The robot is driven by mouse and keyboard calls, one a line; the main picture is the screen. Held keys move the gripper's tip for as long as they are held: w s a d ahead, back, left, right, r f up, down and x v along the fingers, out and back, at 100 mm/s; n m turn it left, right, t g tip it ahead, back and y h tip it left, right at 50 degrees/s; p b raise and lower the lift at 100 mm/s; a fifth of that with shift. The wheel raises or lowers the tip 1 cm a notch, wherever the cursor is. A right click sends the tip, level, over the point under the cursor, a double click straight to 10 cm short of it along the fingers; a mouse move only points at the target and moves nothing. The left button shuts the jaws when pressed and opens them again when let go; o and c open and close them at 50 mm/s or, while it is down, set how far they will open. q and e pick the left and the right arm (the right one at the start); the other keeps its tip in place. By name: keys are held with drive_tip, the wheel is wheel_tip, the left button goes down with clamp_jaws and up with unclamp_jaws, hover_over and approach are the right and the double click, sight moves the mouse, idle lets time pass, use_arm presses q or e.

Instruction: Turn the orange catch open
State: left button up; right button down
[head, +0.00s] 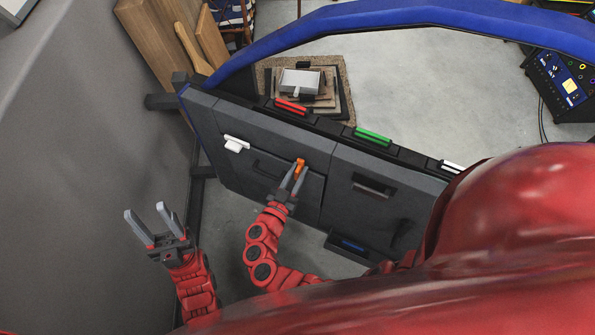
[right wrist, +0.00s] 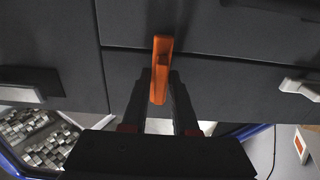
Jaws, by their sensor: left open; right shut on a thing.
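The orange catch (head: 299,167) is on the dark grey car door panel (head: 268,148), close to the seam between its panels. It also shows in the right wrist view (right wrist: 160,70) as a long orange piece lying between the fingers. My right gripper (head: 296,177) is shut on the orange catch, and its fingers (right wrist: 158,88) hide part of its sides. My left gripper (head: 150,218) is open and empty, left of the door and apart from it.
A white handle (head: 236,143) sticks out left of the catch. Red (head: 291,106), green (head: 373,137) and white (head: 452,166) pieces sit along the door's top edge. A blue frame (head: 400,18) arches above. Wooden boards (head: 165,45) stand behind. Floor beside my left gripper is clear.

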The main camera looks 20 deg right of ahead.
drive_tip(key=shift+d+m, duration=0.1)
drive_tip(key=shift+m, duration=0.2)
drive_tip(key=shift+f+m+b, duration=0.1)
drive_tip(key=shift+m+b, duration=0.2)
drive_tip(key=shift+m, duration=0.6)
drive_tip(key=shift+s+d+f+m+b, duration=0.1)
drive_tip(key=shift+f+m+b, duration=0.1)
drive_tip(key=shift+m+b, duration=0.55)
drive_tip(key=m+b, duration=0.6)
drive_tip(key=b, duration=0.1)
drive_tip(key=m+b, duration=0.3)
drive_tip(key=m, duration=0.1)
drive_tip(key=shift+s+f+b, duration=0.1)
drive_tip(key=shift+f+b, duration=0.15)
drive_tip(key=shift+b, duration=0.15)
drive_tip(key=m+b, duration=0.2)
drive_tip(key=shift+r+m+b, duration=0.1)
drive_tip(key=shift+m+b, duration=0.2)
drive_tip(key=shift+m, duration=0.05)
drive_tip(key=shift+r+m+b, duration=0.1)
drive_tip(key=shift+m+b, duration=0.45)
drive_tip(key=shift+m, duration=0.15)
